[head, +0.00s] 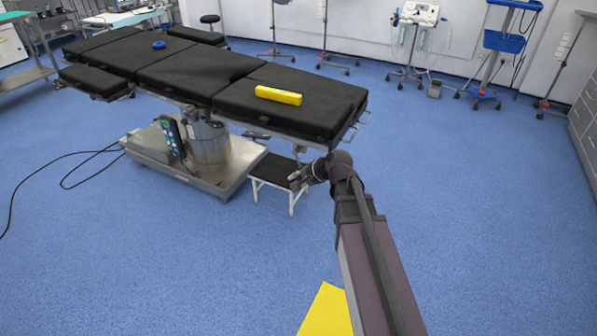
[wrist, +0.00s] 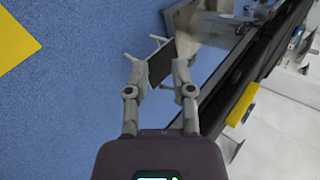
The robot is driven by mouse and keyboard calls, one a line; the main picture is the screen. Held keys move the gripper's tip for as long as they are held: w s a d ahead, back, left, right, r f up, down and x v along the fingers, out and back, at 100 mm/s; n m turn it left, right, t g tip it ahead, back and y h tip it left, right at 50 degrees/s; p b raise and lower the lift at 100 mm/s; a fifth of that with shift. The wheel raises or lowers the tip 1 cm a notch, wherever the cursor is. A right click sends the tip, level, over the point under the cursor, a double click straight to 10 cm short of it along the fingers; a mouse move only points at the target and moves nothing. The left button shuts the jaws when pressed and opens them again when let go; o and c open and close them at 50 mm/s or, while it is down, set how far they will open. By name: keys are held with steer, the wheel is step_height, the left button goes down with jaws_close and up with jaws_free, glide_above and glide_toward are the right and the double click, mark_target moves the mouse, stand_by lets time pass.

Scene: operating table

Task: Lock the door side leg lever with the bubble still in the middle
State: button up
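The operating table (head: 200,72) has black pads. A yellow bar (head: 278,95), seemingly the level, lies on the pad at its right end; it also shows in the wrist view (wrist: 242,103). Its bubble is too small to read. Dark lever-like parts (head: 256,135) show under that end, and metal brackets (head: 364,118) stick out at its corner. I cannot tell which lever is the door side one or its position. My gripper (head: 298,179) is below and in front of this end, apart from the table. In the wrist view its fingers (wrist: 159,66) are spread and nothing shows held.
A step stool (head: 276,170) with a dark top stands under the table end, close behind my gripper. The table's column and steel base (head: 232,158) stand left of it. A cable (head: 62,165) lies on the floor at left.

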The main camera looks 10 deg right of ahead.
steer(key=w+d+f+m+t+y+b, duration=0.2)
steer(key=w+f+m+t+b, duration=0.3)
steer(key=w+f+m+b, duration=0.6)
steer(key=m+t+h+b, duration=0.2)
steer(key=m+t+b, duration=0.55)
steer(key=b, duration=0.95)
glide_toward(299, 161)
steer(key=shift+s+d+r+m+g, duration=0.2)
steer(key=shift+s+r+m+g, duration=0.1)
steer(key=shift+s, duration=0.2)
steer(key=shift+s+d+r+m+g, duration=0.25)
steer(key=shift+s+r+g, duration=0.1)
steer(key=shift+s, duration=0.15)
steer(key=shift+s+d+r+m+g, duration=0.2)
steer(key=shift+s+g, duration=0.1)
steer(key=shift+s, duration=0.2)
steer(key=shift+w, duration=0.15)
steer(key=x, duration=1.3)
steer(key=shift+w, duration=0.3)
